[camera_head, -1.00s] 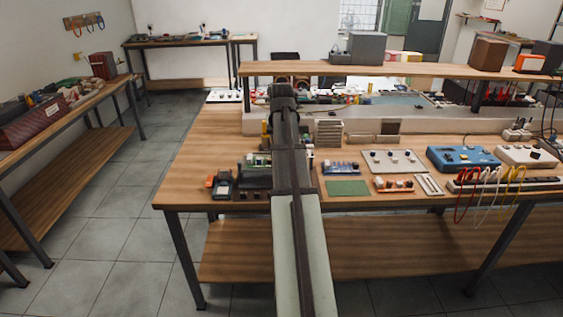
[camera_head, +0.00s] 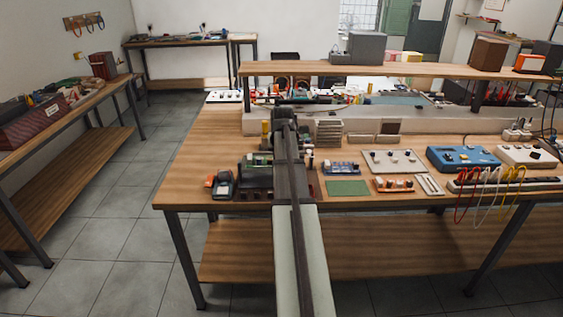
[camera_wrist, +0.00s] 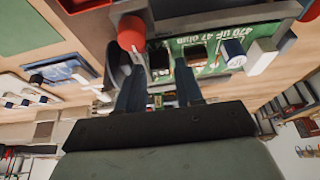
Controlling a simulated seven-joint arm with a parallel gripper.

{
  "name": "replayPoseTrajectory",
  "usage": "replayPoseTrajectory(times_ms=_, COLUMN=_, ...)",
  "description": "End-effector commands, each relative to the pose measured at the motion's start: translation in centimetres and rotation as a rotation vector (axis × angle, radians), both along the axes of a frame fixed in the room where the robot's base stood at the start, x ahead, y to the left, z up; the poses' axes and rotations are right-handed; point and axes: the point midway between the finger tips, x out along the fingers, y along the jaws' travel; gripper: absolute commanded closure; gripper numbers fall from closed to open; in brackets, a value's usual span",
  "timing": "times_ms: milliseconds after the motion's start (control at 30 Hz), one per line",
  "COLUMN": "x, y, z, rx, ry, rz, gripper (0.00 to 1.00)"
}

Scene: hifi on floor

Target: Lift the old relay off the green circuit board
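The green circuit board (camera_wrist: 215,62) fills the upper middle of the wrist view, with white print and several parts on it. My gripper (camera_wrist: 152,72) is open, its two dark fingers reaching over the board and apart. A small black block (camera_wrist: 158,58) stands on the board between the fingertips; it may be the old relay, but I cannot tell for sure. A dark part with a copper-coloured side (camera_wrist: 197,52) stands just right of the right finger. In the head view my arm hides the gripper and much of the board.
A red knob (camera_wrist: 131,33) stands close to the left finger. Blue-topped and white parts (camera_wrist: 262,56) stand on the board's right. On the bench are a green mat (camera_head: 347,187), a blue device (camera_head: 462,158) and an orange-and-dark meter (camera_head: 222,184). A raised shelf (camera_head: 400,69) runs behind.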

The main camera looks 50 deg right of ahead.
Motion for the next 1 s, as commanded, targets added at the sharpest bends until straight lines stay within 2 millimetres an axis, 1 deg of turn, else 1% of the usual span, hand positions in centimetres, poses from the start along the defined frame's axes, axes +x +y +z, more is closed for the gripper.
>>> replayPoseTrajectory(times_ms=33, x=0.16, y=-0.14, z=-0.44, rx=0.000, ry=0.000, rz=0.000, gripper=0.64)
replayPoseTrajectory(times_ms=100, x=0.24, y=-0.23, z=-0.68, rx=-0.001, ry=-0.001, rz=0.000, gripper=0.64)
replayPoseTrajectory(times_ms=300, x=0.24, y=-0.23, z=-0.72, rx=-0.001, ry=-0.001, rz=0.000, gripper=0.64)
replayPoseTrajectory(times_ms=367, x=0.24, y=-0.23, z=-0.72, rx=-0.001, ry=-0.001, rz=0.000, gripper=0.69)
replayPoseTrajectory(times_ms=600, x=0.23, y=-0.22, z=-0.71, rx=-0.001, ry=-0.001, rz=0.000, gripper=0.92)
replayPoseTrajectory(times_ms=700, x=0.23, y=-0.22, z=-0.71, rx=-0.001, ry=-0.001, rz=0.000, gripper=1.00)
replayPoseTrajectory(times_ms=900, x=0.24, y=-0.21, z=-0.68, rx=-0.001, ry=-0.001, rz=0.000, gripper=1.00)
replayPoseTrajectory(times_ms=1000, x=0.26, y=-0.23, z=-0.32, rx=-0.001, ry=-0.001, rz=0.000, gripper=1.00)
